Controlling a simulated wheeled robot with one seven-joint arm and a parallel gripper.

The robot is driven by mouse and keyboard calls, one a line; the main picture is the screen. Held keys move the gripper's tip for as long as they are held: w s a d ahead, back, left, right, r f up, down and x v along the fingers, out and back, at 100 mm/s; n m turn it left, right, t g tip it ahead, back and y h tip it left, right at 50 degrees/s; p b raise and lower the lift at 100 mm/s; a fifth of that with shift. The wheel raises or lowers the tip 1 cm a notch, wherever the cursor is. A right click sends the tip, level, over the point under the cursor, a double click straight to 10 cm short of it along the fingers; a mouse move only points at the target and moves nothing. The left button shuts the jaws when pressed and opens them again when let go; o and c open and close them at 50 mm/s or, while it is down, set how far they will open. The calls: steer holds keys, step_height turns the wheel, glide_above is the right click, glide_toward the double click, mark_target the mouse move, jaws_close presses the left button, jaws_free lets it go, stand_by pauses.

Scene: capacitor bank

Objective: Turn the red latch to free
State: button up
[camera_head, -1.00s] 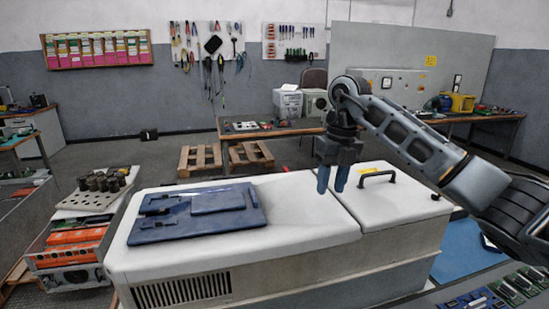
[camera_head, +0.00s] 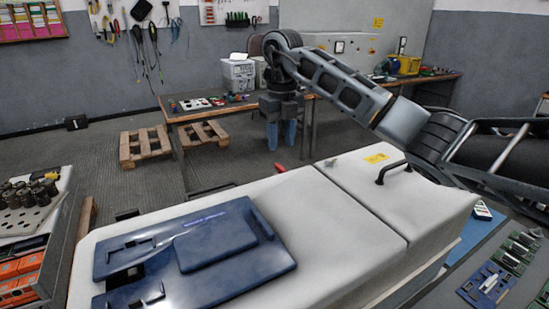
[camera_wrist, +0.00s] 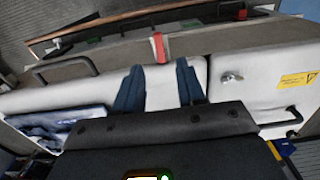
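The red latch (camera_head: 280,168) shows as a small red piece at the back edge of the white cabinet (camera_head: 335,225). In the wrist view the red latch (camera_wrist: 160,46) stands upright on the cabinet's edge, beyond my fingertips and roughly in line with the space between them. My gripper (camera_head: 281,140) hangs pointing down at the cabinet's back side, above the latch in the picture. In the wrist view my gripper (camera_wrist: 158,78) has its two blue fingers apart with nothing between them. Touch between fingers and latch does not show.
A blue panel (camera_head: 240,275) lies on the cabinet's left part. A black handle (camera_head: 392,171) and a yellow label (camera_head: 375,158) are on the right part. Wooden pallets (camera_head: 146,146) and a workbench (camera_head: 187,117) stand behind. Circuit boards (camera_head: 488,285) lie at front right.

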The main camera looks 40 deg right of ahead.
mark_target(281, 167)
steer(key=shift+f+p, duration=0.7)
steer(key=shift+f, duration=2.8)
jaws_close()
